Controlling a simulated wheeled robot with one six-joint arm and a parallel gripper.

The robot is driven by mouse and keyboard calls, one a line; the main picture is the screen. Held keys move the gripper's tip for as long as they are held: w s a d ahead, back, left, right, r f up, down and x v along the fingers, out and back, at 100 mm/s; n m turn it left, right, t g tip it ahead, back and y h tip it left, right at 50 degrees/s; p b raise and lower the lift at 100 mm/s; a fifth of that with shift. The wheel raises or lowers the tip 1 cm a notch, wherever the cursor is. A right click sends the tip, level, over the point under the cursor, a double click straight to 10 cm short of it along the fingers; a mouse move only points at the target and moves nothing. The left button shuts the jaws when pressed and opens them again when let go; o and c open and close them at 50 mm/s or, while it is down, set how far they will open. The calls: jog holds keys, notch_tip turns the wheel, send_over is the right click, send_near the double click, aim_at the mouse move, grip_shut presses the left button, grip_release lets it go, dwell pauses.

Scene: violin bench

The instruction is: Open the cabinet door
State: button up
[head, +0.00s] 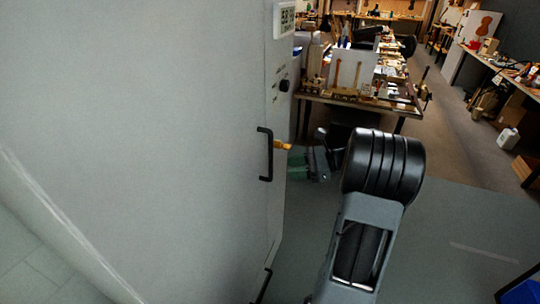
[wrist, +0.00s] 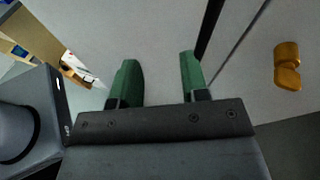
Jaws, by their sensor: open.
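The pale grey cabinet door (head: 140,130) fills the left of the head view and looks shut. Its upright black bar handle (head: 265,153) is near the right edge. In the wrist view the handle (wrist: 210,28) runs down to the right finger, its lower part hidden there. My gripper (head: 305,164) is to the right of the handle in the head view, partly hidden by my arm. In the wrist view my gripper (wrist: 159,68) is open, its green fingers apart with nothing held between them. The handle appears beside the right finger; I cannot tell whether they touch.
An orange latch-like piece (head: 284,145) sticks out beside the handle; it also shows in the wrist view (wrist: 287,66). A second black handle (head: 262,286) is lower down. A cluttered workbench (head: 345,100) stands behind. Floor (head: 460,225) to the right is mostly clear.

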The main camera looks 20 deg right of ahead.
jog(key=d+m+t+y, duration=0.1)
jog(key=d+m+t, duration=0.25)
jog(key=d, duration=0.25)
jog(key=p+x, duration=0.1)
jog(key=x, duration=0.3)
jog(key=p+x, duration=0.1)
jog(key=x, duration=0.4)
jog(key=p+x, duration=0.1)
jog(key=x, duration=0.3)
jog(key=shift+w+d, duration=0.15)
jog(key=shift+w, duration=0.35)
jog(key=shift+c, duration=0.4)
grip_shut()
